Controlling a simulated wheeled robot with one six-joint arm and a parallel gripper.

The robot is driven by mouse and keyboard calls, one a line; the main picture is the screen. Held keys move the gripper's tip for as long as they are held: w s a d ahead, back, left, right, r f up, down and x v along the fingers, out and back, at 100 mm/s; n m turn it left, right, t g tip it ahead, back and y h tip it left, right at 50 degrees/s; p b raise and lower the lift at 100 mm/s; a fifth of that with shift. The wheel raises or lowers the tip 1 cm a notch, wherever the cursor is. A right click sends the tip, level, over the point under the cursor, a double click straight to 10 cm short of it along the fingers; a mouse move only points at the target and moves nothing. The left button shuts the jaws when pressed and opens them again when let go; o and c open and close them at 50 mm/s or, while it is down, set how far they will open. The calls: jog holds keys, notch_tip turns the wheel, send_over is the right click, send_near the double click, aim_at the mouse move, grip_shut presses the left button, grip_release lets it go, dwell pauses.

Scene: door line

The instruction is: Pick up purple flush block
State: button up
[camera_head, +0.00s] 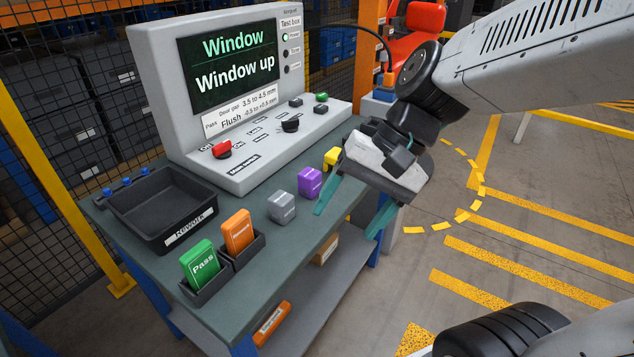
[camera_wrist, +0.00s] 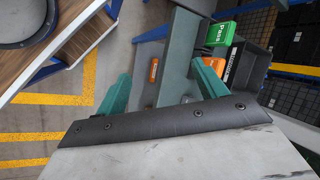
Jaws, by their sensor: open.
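The purple block (camera_head: 309,182) stands upright on the grey-green bench top (camera_head: 262,240), between a grey block (camera_head: 281,207) on its left and a yellow block (camera_head: 331,158) behind it on the right. Its label is too small to read. My gripper (camera_head: 353,208) is open and empty, to the right of the purple block, near the bench's right edge. In the wrist view my gripper's teal fingers (camera_wrist: 162,86) are spread apart, and I make out no purple block there.
The test box (camera_head: 230,90) with screen and knobs stands behind the blocks. A black Rework tray (camera_head: 165,212) is at left. Green Pass (camera_head: 199,264) and orange (camera_head: 238,231) cards stand in holders in front. Yellow-striped floor (camera_head: 500,220) lies right of the bench.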

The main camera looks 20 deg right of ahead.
jog(key=w+a+f+m+t+y, duration=0.1)
jog(key=w+a+f+m+y, duration=0.15)
jog(key=w+m+y, duration=0.4)
jog(key=m+t+h, duration=0.5)
jog(key=m+t, duration=0.5)
jog(key=m, duration=0.7)
send_near(317, 177)
jog(key=x, duration=0.5)
jog(key=shift+f, duration=0.45)
jog(key=shift+w+a+f+m, duration=0.1)
jog(key=shift+w+f+m, duration=0.15)
jog(key=x, duration=0.6)
jog(key=shift+w+a+r, duration=0.2)
jog(key=shift+w+a, duration=0.15)
jog(key=shift+w, duration=0.05)
jog(key=shift+y, duration=0.25)
jog(key=c, duration=1.2)
